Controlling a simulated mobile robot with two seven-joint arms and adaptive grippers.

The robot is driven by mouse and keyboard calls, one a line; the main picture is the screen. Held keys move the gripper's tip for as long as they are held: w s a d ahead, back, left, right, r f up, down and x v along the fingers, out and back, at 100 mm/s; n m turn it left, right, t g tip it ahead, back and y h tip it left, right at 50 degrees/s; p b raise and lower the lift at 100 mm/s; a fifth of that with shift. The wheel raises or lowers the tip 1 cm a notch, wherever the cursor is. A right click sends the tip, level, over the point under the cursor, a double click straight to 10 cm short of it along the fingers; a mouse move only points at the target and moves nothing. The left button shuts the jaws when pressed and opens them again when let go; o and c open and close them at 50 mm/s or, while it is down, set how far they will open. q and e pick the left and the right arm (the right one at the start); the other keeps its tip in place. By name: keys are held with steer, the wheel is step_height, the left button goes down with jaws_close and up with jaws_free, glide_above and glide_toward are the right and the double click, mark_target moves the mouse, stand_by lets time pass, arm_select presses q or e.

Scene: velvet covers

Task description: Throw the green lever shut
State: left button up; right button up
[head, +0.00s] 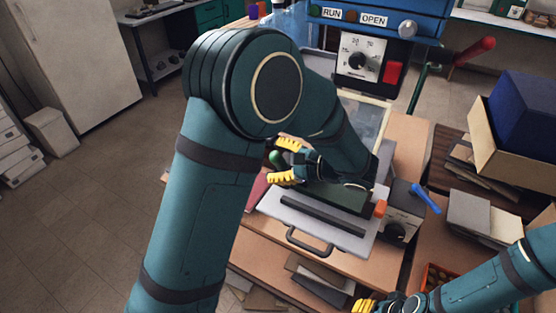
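A green rounded knob (275,158), which looks like the end of the green lever, shows just beyond the fingertips of my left gripper (286,162). That gripper is open, with its yellow fingers spread above and below the knob's level; I cannot tell whether they touch it. The lever's shaft and pivot are hidden behind my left arm and gripper. My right gripper (370,305) is at the bottom edge, partly cut off, far from the knob; its opening is unclear.
A grey plate with a black handle (310,242) lies below the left gripper. A blue machine panel (375,17) with a red-handled lever (474,51) stands behind. A box (500,140) is at right.

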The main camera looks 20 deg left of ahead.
arm_select(q)
steer(key=v, duration=1.2)
stand_by(0.4)
